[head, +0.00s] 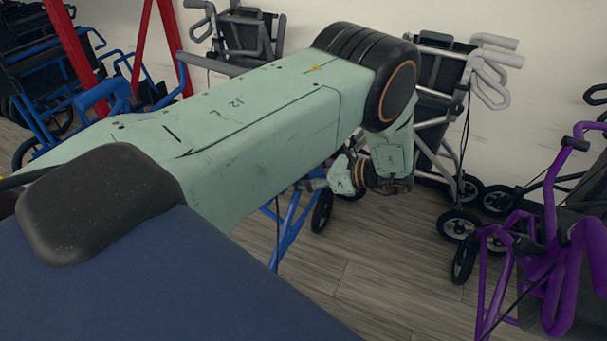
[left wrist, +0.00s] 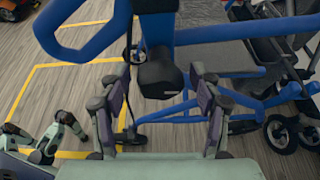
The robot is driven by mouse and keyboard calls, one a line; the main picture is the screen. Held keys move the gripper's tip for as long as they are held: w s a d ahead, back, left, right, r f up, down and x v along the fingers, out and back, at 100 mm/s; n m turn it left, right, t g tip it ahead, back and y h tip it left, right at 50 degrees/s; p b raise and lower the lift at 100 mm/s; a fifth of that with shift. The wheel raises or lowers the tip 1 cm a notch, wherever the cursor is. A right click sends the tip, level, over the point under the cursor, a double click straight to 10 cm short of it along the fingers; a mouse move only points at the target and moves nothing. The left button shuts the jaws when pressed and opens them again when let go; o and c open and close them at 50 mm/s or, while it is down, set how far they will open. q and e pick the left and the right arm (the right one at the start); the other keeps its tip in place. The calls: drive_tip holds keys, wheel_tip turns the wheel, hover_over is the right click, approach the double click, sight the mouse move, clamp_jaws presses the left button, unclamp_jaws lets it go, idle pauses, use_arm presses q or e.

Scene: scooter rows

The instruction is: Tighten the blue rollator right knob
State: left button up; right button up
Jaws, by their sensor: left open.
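The blue rollator shows in the left wrist view as thick blue tubes (left wrist: 80,50); in the head view my arm hides most of it, with a blue leg tube (head: 292,228) below the arm. A dark faceted knob (left wrist: 160,76) hangs on a black upright at the middle of the left wrist view. My left gripper (left wrist: 161,92) is open, one finger on each side of the knob, with visible gaps on both sides. In the head view its fingers are hidden behind my arm. My right gripper is in neither view.
A purple rollator (head: 570,240) stands at the right and a grey one (head: 490,75) by the wall. Red posts (head: 140,45) and more blue frames are at the left. Yellow floor lines (left wrist: 35,75) and open floor lie below.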

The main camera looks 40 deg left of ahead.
use_arm(q)
drive_tip(key=c, duration=1.2)
drive_tip(key=shift+o, duration=0.2)
drive_tip(key=m+g+b, duration=0.2)
drive_tip(key=m+b, duration=0.1)
drive_tip(key=shift+f+b, duration=0.2)
drive_tip(key=shift+b, duration=0.15)
drive_tip(key=m+g+b, duration=0.2)
drive_tip(key=m+b, duration=0.1)
drive_tip(key=b, duration=0.1)
drive_tip(key=shift+w+m+g+b, duration=0.1)
drive_tip(key=shift+m+g+b, duration=0.2)
drive_tip(key=shift+m, duration=0.1)
drive_tip(key=shift+m+g+b, duration=0.4)
drive_tip(key=shift+m+b, duration=0.15)
drive_tip(key=shift+m, duration=0.45)
drive_tip(key=shift+r+m+g+y, duration=0.1)
drive_tip(key=shift+m+g+y, duration=0.4)
drive_tip(key=shift+m, duration=0.8)
drive_tip(key=o, duration=1.2)
drive_tip(key=shift+c, duration=0.2)
